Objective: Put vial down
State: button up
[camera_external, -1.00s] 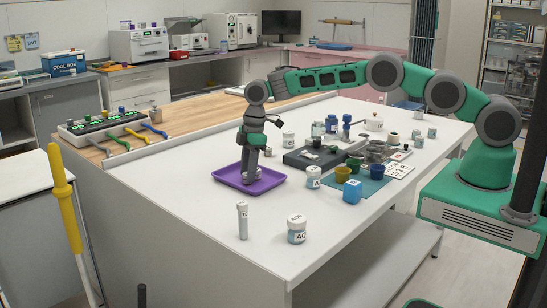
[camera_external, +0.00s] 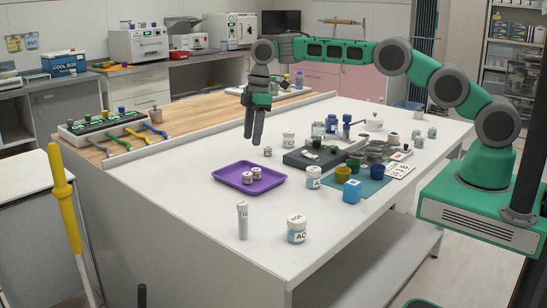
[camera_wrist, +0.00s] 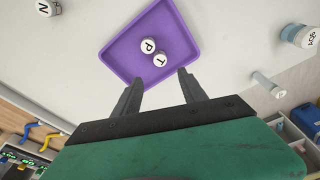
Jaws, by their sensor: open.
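My gripper (camera_external: 254,141) is open and empty, raised above the white table just behind the purple tray (camera_external: 222,177). Two small white-capped vials (camera_external: 248,178) stand close together in the tray. In the wrist view, the vial lids (camera_wrist: 148,45) read P and T, and the two vials look upright and almost touching. My open fingers (camera_wrist: 158,86) show below the near edge of the tray, apart from both vials. Another small vial (camera_external: 268,151) stands on the table behind the tray; a lid marked N (camera_wrist: 46,9) shows at the top left of the wrist view.
A tall tube (camera_external: 242,220) and a white-lidded jar (camera_external: 297,230) stand in front of the tray. Right of it are a jar (camera_external: 313,177), a dark grey block (camera_external: 297,158) and several cups on a teal mat (camera_external: 376,183). The table left of the tray is clear.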

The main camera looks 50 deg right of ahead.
jog(key=s+d+r+m+t, duration=0.1)
jog(key=s+d+r+m, duration=0.5)
jog(key=s+d+r, duration=0.6)
jog(key=s+d+f+m+t, duration=0.1)
jog(key=s+d+f+m, duration=0.1)
jog(key=s+d, duration=0.5)
jog(key=s+d+f+m+t+h, duration=0.1)
jog(key=s+d+m, duration=0.4)
jog(key=s, duration=0.9)
jog(key=shift+d+f+h, duration=0.3)
jog(key=shift+d+f, duration=0.3)
jog(key=shift+d, duration=0.5)
dwell(3.6)
